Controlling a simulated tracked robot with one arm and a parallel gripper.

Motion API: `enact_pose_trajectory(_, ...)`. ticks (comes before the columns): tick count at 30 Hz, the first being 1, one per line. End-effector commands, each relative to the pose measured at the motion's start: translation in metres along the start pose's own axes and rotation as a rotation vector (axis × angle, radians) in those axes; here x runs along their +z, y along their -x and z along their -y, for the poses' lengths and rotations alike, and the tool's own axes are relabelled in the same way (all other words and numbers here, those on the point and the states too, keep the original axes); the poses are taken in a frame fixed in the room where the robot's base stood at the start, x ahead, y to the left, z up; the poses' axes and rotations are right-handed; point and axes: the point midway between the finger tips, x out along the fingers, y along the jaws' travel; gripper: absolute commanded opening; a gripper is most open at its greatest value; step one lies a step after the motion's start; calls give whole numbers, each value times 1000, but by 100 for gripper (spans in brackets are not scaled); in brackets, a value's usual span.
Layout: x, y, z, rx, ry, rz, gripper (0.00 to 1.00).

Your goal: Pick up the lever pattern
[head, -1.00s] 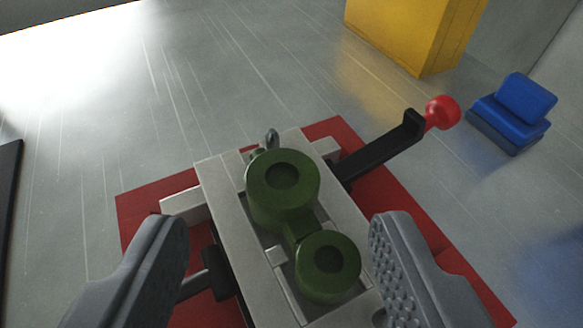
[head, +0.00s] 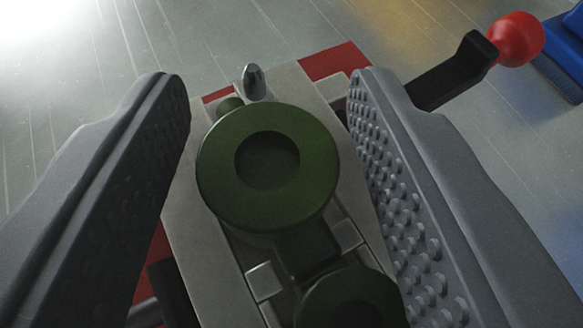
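The lever pattern (head: 310,192) is green, with a larger round boss that has a round recess in its top, joined by a short arm to a smaller boss cut off by the bottom edge. It sits in a grey metal mold block (head: 196,205). My gripper (head: 265,88) is open, one grey finger on each side of the larger boss. Gaps show between both fingers and the boss. The fingers' inner faces are studded. The lower part of the pattern is out of view.
The mold block stands on a red base (head: 335,61). A metal pin (head: 254,82) rises just beyond the larger boss. A black handle (head: 455,72) with a red ball knob (head: 516,39) sticks out at upper right. A blue object (head: 562,50) lies beyond it on the grey surface.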

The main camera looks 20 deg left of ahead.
Motion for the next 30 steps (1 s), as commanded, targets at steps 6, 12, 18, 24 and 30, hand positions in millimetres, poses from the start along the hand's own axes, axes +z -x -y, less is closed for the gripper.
enact_pose_trajectory(6,0,0,0,0,0,0,6)
enact_pose_trajectory(12,0,0,0,0,0,0,6)
enact_pose_trajectory(18,-8,3,-1,1,-1,-1,6)
enact_pose_trajectory(24,-23,10,0,0,1,0,6)
enact_pose_trajectory(30,-32,23,1,-1,0,0,6)
